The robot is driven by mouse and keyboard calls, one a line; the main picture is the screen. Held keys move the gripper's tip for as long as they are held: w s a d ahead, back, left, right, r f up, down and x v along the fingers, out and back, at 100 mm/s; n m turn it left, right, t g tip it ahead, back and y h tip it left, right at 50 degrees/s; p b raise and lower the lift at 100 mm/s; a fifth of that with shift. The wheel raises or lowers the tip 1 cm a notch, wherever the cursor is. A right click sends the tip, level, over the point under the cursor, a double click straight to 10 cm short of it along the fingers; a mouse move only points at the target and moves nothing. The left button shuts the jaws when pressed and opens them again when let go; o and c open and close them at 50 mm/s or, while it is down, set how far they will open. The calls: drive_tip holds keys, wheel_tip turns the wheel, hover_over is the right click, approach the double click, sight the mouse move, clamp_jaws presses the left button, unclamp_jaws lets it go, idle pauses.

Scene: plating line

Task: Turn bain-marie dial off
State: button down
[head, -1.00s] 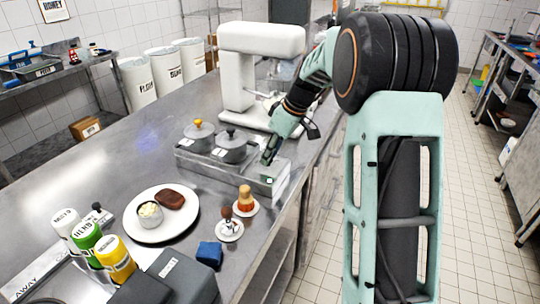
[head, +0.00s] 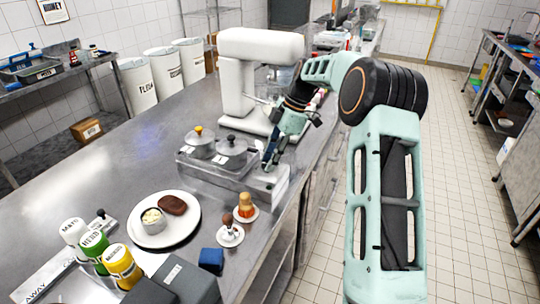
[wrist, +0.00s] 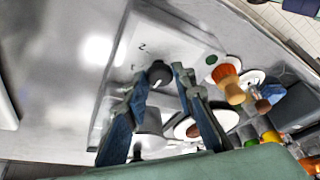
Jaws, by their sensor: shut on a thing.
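The bain-marie (head: 247,182) is a steel unit on the counter with two lidded pots, one lid with a yellow knob (head: 199,129) and one with a black knob. Its dial (wrist: 158,74) is a small dark round knob on the pale panel, with small marks beside it in the wrist view. My gripper (head: 268,164) reaches down to the unit's right end. In the wrist view my gripper (wrist: 161,73) has a blue finger on each side of the dial and is shut on it. The dial is hidden in the head view. A green spot (wrist: 211,60) shows on the panel.
A white stand mixer (head: 240,80) stands behind the bain-marie. In front are a white plate (head: 175,232) with food, two small-saucer items, a blue block (head: 211,258) and several sauce bottles. The aisle (head: 470,200) to the right is clear.

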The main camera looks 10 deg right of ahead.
drive_tip(key=shift+n, duration=0.5)
drive_tip(key=c, duration=1.6)
unclamp_jaws()
drive_tip(key=v, duration=1.2)
drive_tip(key=shift+w, duration=0.25)
